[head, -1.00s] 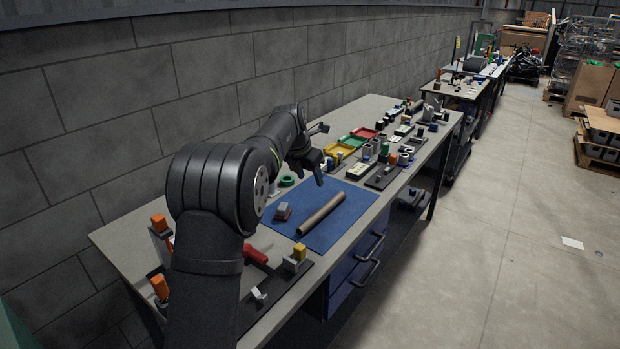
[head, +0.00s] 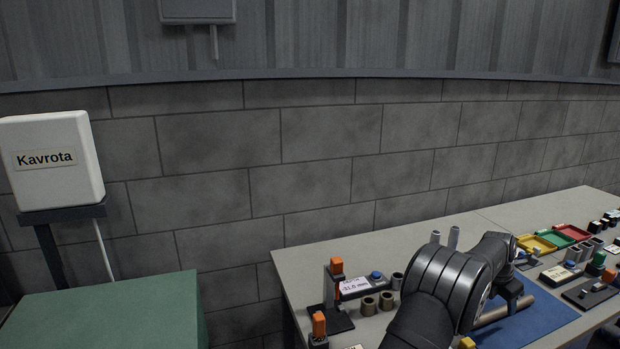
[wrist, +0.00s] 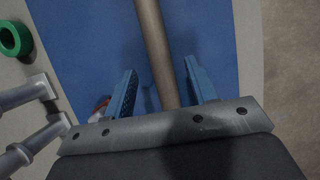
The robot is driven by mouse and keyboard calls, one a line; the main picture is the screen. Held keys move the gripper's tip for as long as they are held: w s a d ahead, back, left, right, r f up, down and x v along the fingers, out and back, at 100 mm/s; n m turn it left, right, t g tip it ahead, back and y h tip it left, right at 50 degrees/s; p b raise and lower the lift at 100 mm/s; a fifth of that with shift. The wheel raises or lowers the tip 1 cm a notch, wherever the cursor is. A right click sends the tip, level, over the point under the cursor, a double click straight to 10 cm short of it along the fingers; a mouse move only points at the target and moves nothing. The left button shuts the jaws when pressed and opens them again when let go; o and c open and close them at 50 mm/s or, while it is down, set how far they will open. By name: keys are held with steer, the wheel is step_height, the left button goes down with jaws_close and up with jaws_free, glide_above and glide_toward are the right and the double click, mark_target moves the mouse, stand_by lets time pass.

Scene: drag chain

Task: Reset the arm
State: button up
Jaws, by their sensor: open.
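My gripper (wrist: 160,88) is open and empty in the wrist view, its two blue fingers spread apart. A brown rod (wrist: 152,35) lies on the blue mat (wrist: 90,40) and shows in the gap between the fingers, with no visible contact. In the head view my arm hides much of the mat (head: 548,312) and part of the rod (head: 491,317). There the arm's end is over the mat near the rod, and its fingers are not clear. A red and grey piece is partly hidden by the left finger in the wrist view.
A green ring (wrist: 14,38) lies left of the mat. Grey cylindrical pieces (wrist: 28,92) are at the left in the wrist view. Yellow, green and red trays (head: 552,238) stand on the bench's right. A stand with orange blocks (head: 337,268) is left of my arm. A green-topped cabinet (head: 110,310) is far left.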

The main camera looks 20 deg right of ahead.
mark_target(501, 308)
steer(key=x, duration=0.3)
steer(key=shift+d+f, duration=0.15)
steer(key=shift+f, duration=0.1)
steer(key=shift+r, duration=0.15)
steer(key=v, duration=1.8)
steer(key=x, duration=1.8)
steer(key=r, duration=0.7)
steer(key=shift+s+a, duration=0.15)
steer(key=shift+a, duration=0.15)
steer(key=s+a+r, duration=0.4)
steer(key=a+r, duration=0.3)
steer(key=a, duration=0.2)
steer(key=shift+r, duration=0.35)
steer(key=shift+s, duration=0.1)
